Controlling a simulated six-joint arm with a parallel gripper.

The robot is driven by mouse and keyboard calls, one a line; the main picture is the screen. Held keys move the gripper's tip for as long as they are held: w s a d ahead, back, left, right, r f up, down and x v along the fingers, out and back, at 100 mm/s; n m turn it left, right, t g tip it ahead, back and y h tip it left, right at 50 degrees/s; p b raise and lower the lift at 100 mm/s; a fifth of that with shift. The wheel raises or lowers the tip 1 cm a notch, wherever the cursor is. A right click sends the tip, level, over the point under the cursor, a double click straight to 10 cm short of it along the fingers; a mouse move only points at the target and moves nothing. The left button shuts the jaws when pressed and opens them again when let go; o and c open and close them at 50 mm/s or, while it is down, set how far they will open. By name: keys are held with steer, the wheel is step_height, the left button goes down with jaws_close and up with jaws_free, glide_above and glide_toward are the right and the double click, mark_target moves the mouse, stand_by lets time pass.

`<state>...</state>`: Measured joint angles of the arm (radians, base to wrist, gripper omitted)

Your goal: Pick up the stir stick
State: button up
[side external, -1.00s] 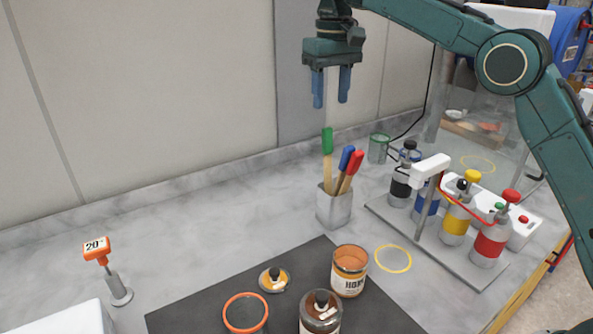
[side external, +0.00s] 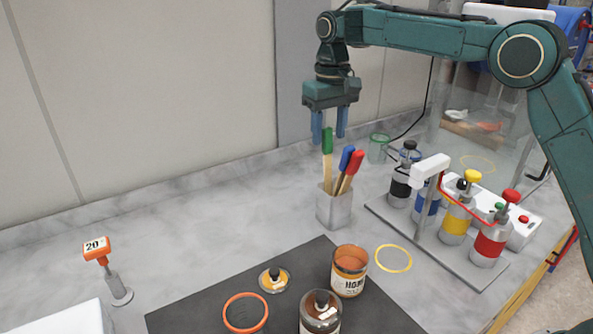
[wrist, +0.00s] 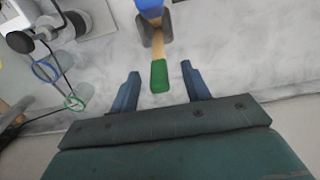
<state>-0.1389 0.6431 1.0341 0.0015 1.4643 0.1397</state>
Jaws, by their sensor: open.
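Several stir sticks stand in a square grey holder (side external: 333,207) on the marble counter. The green-tipped stir stick (side external: 327,142) is the tallest; beside it are a blue-tipped stick (side external: 346,158) and a red-tipped stick (side external: 355,163). My gripper (side external: 329,138) is open and points down, its fingertips around the level of the green tip. In the wrist view, the green tip (wrist: 159,76) lies between the two open fingers (wrist: 160,88), with a gap on both sides. A blue tip (wrist: 149,6) shows at the top edge there. The fingers hold nothing.
A rack of bottles (side external: 440,240) with black, blue, yellow and red labels stands right of the holder. Jars (side external: 348,271) stand on a dark mat (side external: 215,313) in front. A wall (side external: 150,90) rises behind; the counter's left is mostly clear.

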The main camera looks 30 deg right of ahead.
mark_target(328, 154)
steer(key=shift+d+f, duration=0.1)
steer(key=shift+f, duration=2.55)
jaws_close()
